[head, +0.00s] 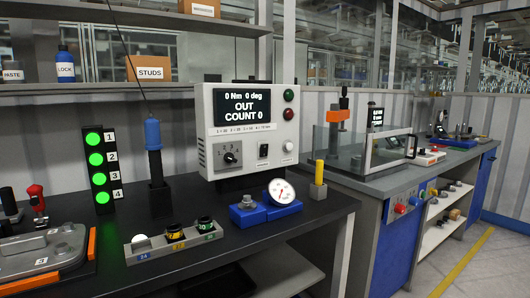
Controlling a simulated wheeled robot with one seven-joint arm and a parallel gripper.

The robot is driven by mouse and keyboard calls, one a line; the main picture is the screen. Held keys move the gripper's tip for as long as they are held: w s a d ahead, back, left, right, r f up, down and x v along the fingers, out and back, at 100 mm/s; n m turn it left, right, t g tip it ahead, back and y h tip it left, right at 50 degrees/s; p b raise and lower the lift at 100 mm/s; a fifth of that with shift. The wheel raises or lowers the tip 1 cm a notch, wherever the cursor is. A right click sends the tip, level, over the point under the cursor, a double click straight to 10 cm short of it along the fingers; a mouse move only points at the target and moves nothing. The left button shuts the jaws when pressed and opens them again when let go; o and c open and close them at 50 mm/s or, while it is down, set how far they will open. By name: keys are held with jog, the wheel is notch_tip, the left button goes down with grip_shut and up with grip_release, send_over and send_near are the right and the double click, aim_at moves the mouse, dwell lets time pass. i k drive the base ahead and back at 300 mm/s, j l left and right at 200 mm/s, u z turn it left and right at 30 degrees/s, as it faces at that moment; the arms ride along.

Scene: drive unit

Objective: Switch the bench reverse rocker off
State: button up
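A white controller box (248,130) stands on the black bench in the middle of the head view. Its dark display (243,107) reads "0 Nm 0 deg OUT COUNT 0". A small black rocker (264,151) sits low on its face, between a rotary knob (229,157) marked 1 to 4 and a white round button (289,146). The rocker is too small to tell which way it is tipped, and its label cannot be read. My gripper is not in view.
A blue-topped driver (153,150) stands upright left of the box. In front are a grey block (172,243) with sockets and a dial gauge (280,192) on blue blocks. A yellow-topped post (319,180) stands right. A stack of green lamps (97,160) stands left.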

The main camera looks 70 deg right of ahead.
aim_at(264, 148)
jog(key=k+l, duration=0.15)
jog(key=l, duration=0.25)
jog(key=k+l+z, duration=0.1)
jog(key=l, duration=0.3)
jog(key=k+l, duration=0.25)
jog(key=l, duration=0.15)
jog(key=k+l, duration=0.15)
jog(key=l, duration=0.3)
jog(key=k+l+z, duration=0.1)
jog(key=l, duration=0.3)
jog(key=k+l, duration=0.2)
jog(key=l, duration=0.2)
jog(key=k+l+z, duration=0.1)
jog(key=l, duration=0.35)
jog(key=k+l, duration=0.15)
jog(key=l, duration=0.25)
